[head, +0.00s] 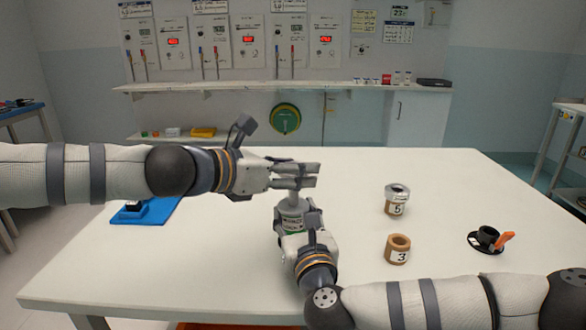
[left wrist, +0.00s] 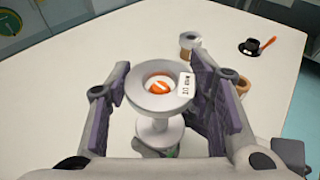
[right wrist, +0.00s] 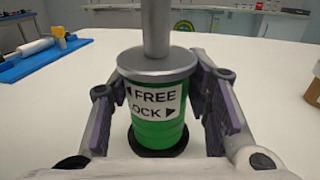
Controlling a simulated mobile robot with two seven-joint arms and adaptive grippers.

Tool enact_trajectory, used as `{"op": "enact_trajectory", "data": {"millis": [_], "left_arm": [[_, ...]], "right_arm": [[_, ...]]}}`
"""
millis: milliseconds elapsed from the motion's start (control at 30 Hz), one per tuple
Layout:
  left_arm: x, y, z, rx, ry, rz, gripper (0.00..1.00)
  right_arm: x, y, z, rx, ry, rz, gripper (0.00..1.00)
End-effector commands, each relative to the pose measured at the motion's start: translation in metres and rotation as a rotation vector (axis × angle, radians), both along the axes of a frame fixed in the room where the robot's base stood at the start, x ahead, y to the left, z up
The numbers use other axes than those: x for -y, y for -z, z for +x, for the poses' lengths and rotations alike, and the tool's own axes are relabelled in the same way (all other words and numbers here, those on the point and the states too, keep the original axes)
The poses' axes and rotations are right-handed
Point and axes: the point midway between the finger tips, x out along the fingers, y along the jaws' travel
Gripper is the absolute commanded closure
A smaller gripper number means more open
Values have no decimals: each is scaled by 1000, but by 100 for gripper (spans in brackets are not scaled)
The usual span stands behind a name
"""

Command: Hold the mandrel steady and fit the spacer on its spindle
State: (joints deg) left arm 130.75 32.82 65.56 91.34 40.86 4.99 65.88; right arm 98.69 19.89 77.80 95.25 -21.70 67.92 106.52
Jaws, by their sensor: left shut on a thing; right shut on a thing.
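The mandrel (right wrist: 158,130) stands upright on the table, with a green body, a FREE/LOCK label and a silver collar. Its grey spindle (right wrist: 155,25) rises from the collar. My right gripper (head: 294,213) is shut around the body. My left gripper (head: 312,175) is above, at the spindle's top, shut on the pale ring-shaped spacer (left wrist: 138,92), which carries a white tag. An orange-and-white round shape shows inside the spacer's hole. The spacer looks lined up over the spindle; how far it is on cannot be told. In the head view my fingers mostly hide it.
Right of the mandrel stand a brown cup (head: 397,255) labelled 3 and a silver-topped brown cup (head: 396,207). A black holder with an orange piece (head: 505,239) is farther right. A blue tray (head: 155,212) lies at the left. The back of the table is clear.

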Motion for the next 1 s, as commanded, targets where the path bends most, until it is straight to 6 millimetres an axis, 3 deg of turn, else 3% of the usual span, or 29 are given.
{"op": "enact_trajectory", "data": {"millis": [1000], "left_arm": [[0, 8, 0, -1, 1, -1, 80]], "right_arm": [[0, 2, 0, -4, 1, -3, 92]]}}
